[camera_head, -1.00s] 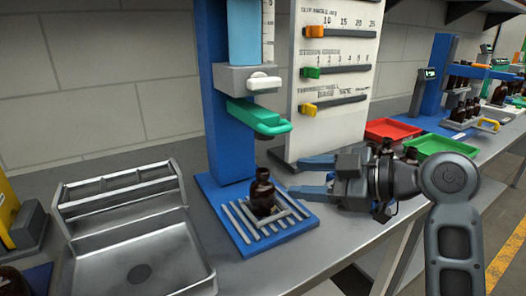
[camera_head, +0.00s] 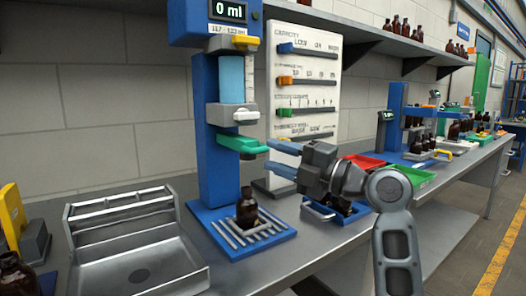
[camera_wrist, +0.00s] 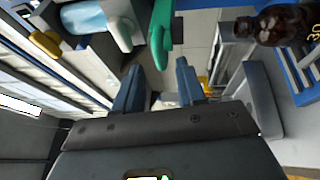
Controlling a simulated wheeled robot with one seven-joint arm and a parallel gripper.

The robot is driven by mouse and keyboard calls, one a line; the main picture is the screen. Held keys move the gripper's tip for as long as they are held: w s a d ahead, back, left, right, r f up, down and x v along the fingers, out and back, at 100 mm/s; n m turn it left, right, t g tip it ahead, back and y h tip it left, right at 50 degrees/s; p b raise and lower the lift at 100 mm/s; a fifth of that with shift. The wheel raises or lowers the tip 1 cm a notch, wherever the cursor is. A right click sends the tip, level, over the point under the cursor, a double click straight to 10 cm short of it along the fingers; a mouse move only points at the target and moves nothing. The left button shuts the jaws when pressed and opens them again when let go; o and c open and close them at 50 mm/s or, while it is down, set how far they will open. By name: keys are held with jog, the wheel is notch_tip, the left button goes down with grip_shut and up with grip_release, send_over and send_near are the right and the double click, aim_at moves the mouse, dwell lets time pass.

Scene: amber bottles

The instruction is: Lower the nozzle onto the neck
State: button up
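A dark amber bottle (camera_head: 247,210) stands upright on the slatted blue base (camera_head: 265,243) of the filling stand. Above it, apart from its neck, is the green nozzle arm (camera_head: 243,144), below a grey block with a white knob (camera_head: 245,117). My gripper (camera_head: 278,159) is open and empty, just right of the green arm's end. In the wrist view the green arm (camera_wrist: 160,35) shows beyond the gap between my two blue fingers (camera_wrist: 158,84). The bottle (camera_wrist: 285,25) is at the upper right there.
The display (camera_head: 228,10) reads 0 ml. A slider board (camera_head: 308,80) stands behind my gripper. A grey tray (camera_head: 140,250) lies left of the stand. Red (camera_head: 362,161) and green (camera_head: 415,177) trays are to the right, with dark bottles partly hidden behind my arm.

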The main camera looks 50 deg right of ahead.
aim_at(262, 151)
jog(key=shift+w+a+r, duration=0.1)
jog(key=shift+w, duration=0.75)
jog(key=shift+w+a+r, duration=0.1)
jog(key=shift+w, duration=0.7)
grip_shut()
